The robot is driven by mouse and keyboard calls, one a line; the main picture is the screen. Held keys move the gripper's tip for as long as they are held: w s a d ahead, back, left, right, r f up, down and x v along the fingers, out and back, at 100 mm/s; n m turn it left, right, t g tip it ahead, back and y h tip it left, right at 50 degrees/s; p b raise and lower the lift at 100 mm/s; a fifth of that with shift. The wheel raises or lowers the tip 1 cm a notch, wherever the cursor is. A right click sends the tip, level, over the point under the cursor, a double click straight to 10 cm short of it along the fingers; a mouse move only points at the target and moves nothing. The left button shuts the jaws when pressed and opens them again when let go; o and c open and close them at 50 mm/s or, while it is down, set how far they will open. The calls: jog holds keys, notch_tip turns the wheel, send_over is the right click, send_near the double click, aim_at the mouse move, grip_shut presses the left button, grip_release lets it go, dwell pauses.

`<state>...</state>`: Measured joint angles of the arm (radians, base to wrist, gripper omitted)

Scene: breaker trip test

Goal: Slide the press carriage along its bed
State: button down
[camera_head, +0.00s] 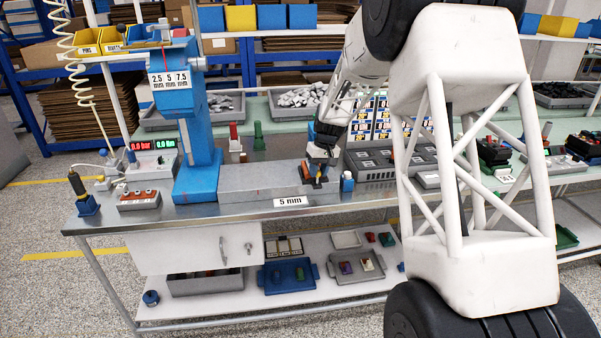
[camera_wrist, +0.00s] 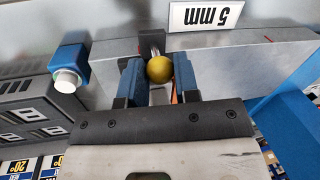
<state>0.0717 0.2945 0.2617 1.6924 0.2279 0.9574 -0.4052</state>
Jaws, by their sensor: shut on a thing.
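The blue press (camera_head: 196,125) stands at the left of the workbench, with its grey bed (camera_head: 248,181) running right from its foot. The bed also shows in the wrist view (camera_wrist: 225,72). My gripper (camera_head: 320,168) is at the right end of the bed, far from the press column. In the wrist view my gripper (camera_wrist: 158,72) has its blue fingers shut on a yellow ball knob (camera_wrist: 159,69). A dark upright piece (camera_wrist: 150,42) shows just beyond the knob. The rest of the carriage is mostly hidden by my gripper.
A "5 mm" label (camera_head: 291,202) is on the bench front below the bed. A small blue block with a white cap (camera_head: 347,182) stands just right of the bed end. A grey slotted tray (camera_head: 385,160) lies behind it. The bed's top towards the press looks clear.

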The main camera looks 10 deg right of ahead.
jog(key=shift+d, duration=1.05)
jog(key=c, duration=0.9)
grip_release()
jog(key=shift+d, duration=0.1)
jog(key=shift+o, duration=0.2)
notch_tip(320, 180, up, 8)
jog(key=d, duration=0.1)
jog(key=shift+w+d+f, duration=0.15)
